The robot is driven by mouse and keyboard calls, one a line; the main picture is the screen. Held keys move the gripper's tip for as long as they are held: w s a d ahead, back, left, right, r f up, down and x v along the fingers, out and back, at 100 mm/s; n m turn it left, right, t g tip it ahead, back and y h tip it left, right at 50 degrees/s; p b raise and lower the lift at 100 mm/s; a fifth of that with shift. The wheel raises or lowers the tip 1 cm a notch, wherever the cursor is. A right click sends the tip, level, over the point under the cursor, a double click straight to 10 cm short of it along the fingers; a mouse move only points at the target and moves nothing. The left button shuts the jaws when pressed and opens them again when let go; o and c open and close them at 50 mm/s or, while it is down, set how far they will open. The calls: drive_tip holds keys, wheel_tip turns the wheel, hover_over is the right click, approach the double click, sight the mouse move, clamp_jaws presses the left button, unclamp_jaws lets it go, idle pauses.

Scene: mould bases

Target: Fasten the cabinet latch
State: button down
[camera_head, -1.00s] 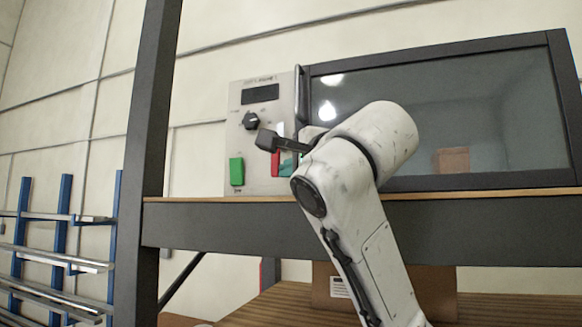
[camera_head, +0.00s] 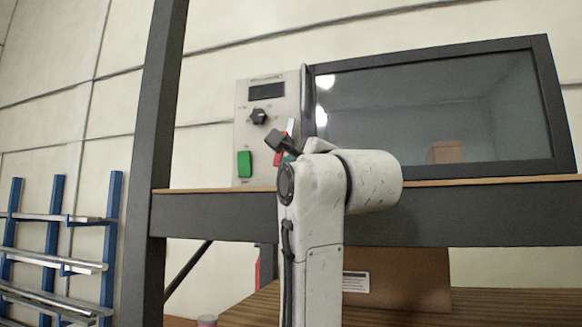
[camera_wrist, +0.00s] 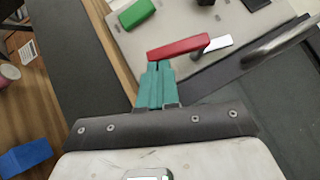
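The cabinet has a dark-framed glass door (camera_head: 440,110) and a pale control panel (camera_head: 243,130) at its left. The latch has a red handle (camera_wrist: 192,47) beside a small white plate (camera_wrist: 218,43); the red handle (camera_head: 278,159) also shows in the head view, partly hidden by my arm. My gripper (camera_wrist: 157,66) has teal fingers close together, with only a thin slit between them. Their tips are at the left end of the red handle; I cannot tell whether they touch it. In the head view my gripper (camera_head: 289,157) is mostly hidden behind my wrist.
The panel carries a black knob (camera_head: 259,116), a green button (camera_head: 244,164) and a dark display (camera_head: 267,90). A grey door bar (camera_wrist: 275,45) lies right of the latch. A dark post (camera_head: 160,150) stands left. A cardboard box (camera_head: 400,280) sits below the shelf.

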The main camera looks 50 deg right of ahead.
drive_tip(key=w+a+r+m+g+h+b, duration=0.15)
drive_tip(key=w+m+g+h, duration=0.45)
drive_tip(key=m+h, duration=0.95)
drive_tip(key=s+a+f+m+y+b, duration=0.1)
drive_tip(key=s+a+f+b, duration=0.1)
drive_tip(key=f, duration=0.3)
drive_tip(key=s+a+f+m+t+y+b, duration=0.1)
drive_tip(key=s+a+f+b, duration=0.1)
drive_tip(key=a+f+b, duration=0.2)
drive_tip(key=shift+s+a+f, duration=0.2)
drive_tip(key=shift+s+f, duration=0.15)
drive_tip(key=shift+f, duration=0.6)
